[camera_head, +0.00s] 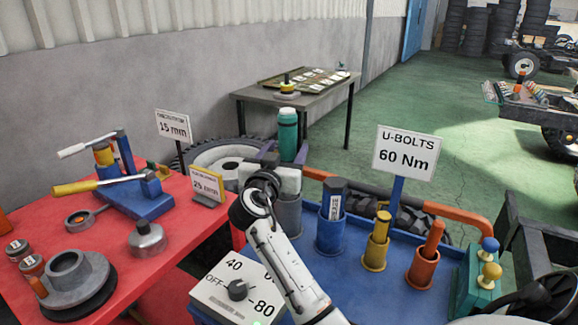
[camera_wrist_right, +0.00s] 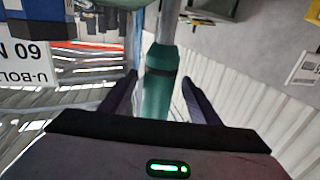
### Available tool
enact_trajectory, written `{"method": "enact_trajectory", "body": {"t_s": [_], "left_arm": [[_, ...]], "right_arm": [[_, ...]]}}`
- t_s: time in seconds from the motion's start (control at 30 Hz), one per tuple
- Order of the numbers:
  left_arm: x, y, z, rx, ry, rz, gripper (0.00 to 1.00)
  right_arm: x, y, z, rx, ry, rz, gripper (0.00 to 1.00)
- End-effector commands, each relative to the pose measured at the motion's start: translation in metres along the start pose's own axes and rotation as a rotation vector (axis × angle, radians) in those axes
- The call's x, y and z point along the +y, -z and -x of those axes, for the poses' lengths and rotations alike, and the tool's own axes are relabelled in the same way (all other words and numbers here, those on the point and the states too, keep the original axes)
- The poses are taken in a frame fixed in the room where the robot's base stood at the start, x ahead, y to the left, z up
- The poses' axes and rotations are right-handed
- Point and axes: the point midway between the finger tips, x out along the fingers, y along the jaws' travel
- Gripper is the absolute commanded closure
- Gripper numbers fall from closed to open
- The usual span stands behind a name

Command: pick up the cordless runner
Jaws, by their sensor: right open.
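My left gripper is not in view.
A blue bench (camera_head: 340,268) holds cups with a dark block (camera_head: 333,200), a yellow tool (camera_head: 381,228) and an orange tool (camera_head: 432,241). A U-BOLTS sign (camera_head: 406,152) stands right of the gripper. The red table (camera_head: 110,245) is left, with a 25 mm sign (camera_head: 207,185).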

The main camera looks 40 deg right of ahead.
Motion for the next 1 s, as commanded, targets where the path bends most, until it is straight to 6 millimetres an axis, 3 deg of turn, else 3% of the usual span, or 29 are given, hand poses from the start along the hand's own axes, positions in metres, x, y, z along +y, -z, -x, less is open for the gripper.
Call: {"method": "enact_trajectory", "body": {"t_s": [0.3, 0.6, 0.9, 1.0], "left_arm": [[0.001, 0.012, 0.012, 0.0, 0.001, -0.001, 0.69], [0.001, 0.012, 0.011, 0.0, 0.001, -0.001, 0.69], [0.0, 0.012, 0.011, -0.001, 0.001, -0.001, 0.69], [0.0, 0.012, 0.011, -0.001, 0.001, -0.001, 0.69]], "right_arm": [[0.002, 0.003, -0.044, 0.001, 0.0, 0.002, 0.43], [0.001, 0.001, -0.048, 0.0, 0.001, 0.0, 0.45], [0.001, 0.001, -0.048, 0.0, 0.001, 0.001, 0.96], [0.001, 0.001, -0.048, -0.001, 0.001, 0.001, 1.0]]}}
